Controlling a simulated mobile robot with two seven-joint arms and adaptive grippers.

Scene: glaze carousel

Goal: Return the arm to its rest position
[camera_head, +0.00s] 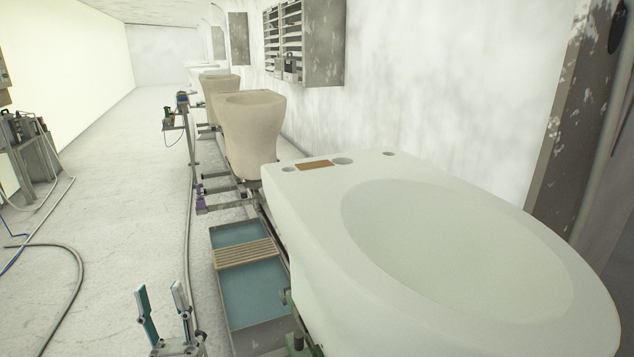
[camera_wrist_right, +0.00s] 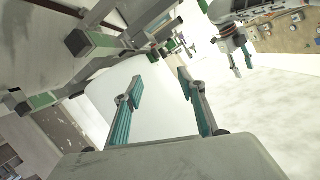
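My left gripper (camera_head: 159,289) is in the lower left of the head view. Its two teal-padded fingers point up and stand apart, with nothing between them. It is left of the large white ceramic piece (camera_head: 450,245) and clear of it. My right gripper is not seen in the head view. In the right wrist view, the right gripper (camera_wrist_right: 160,78) has its two fingers apart and no object held between them. A pale curved surface shows beyond them; I cannot tell the distance. Another gripper with teal fingers (camera_wrist_right: 242,60) shows at the upper right there.
A trough of blue-green liquid (camera_head: 250,290) with a slatted wooden board (camera_head: 246,253) lies beside the white piece. Beige unglazed pieces (camera_head: 250,130) stand in a row behind. Hoses (camera_head: 75,275) cross the floor at left. Open floor lies between.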

